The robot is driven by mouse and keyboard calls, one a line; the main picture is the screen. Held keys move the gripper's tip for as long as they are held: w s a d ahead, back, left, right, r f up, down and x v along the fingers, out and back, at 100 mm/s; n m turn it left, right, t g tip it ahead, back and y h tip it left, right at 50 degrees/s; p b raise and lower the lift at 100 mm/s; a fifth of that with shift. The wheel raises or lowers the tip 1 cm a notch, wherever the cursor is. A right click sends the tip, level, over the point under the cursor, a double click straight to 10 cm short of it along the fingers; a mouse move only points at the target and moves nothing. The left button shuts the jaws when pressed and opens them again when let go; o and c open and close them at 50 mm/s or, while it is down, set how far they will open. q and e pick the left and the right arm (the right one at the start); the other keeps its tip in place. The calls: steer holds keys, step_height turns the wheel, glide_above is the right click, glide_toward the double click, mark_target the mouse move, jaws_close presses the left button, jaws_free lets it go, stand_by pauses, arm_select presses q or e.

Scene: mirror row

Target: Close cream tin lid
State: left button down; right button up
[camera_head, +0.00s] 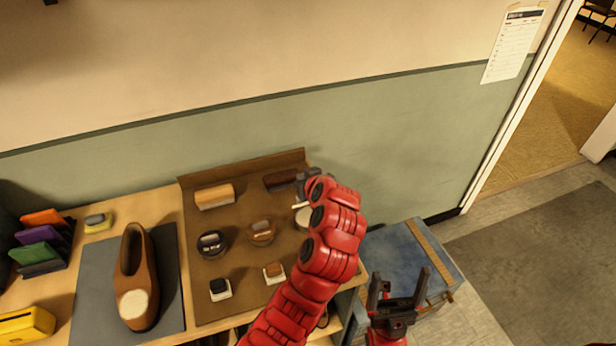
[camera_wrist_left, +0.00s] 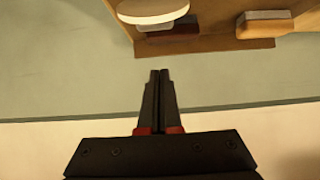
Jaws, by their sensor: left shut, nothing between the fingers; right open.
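The cream tin (camera_head: 303,217) is at the right side of the brown mat, partly hidden behind my left arm in the head view. A pale round disc, seemingly its lid, shows at the top of the left wrist view (camera_wrist_left: 152,12); how far it stands open I cannot tell. My left gripper (camera_head: 305,184) is beside the mat's back right corner, near the tin. Its fingers are together and empty in the left wrist view (camera_wrist_left: 160,73), apart from the disc. My right gripper (camera_head: 398,289) is open and empty, in front of the blue box.
The brown mat (camera_head: 236,270) also holds two brushes (camera_head: 214,196), a dark tin (camera_head: 211,244), a brown tin (camera_head: 261,232) and two small jars (camera_head: 220,289). A brown shoe (camera_head: 136,278) lies left. The blue box (camera_head: 405,250) stands right. The wall (camera_head: 400,150) is behind.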

arm_select(q)
steer(key=f+p, duration=0.2)
steer(key=f, duration=0.2)
steer(key=shift+w+p, duration=0.3)
steer(key=shift+p, duration=0.1)
steer(key=shift+s+f, duration=0.2)
steer(key=shift+s, duration=0.1)
steer(key=shift+f, duration=0.1)
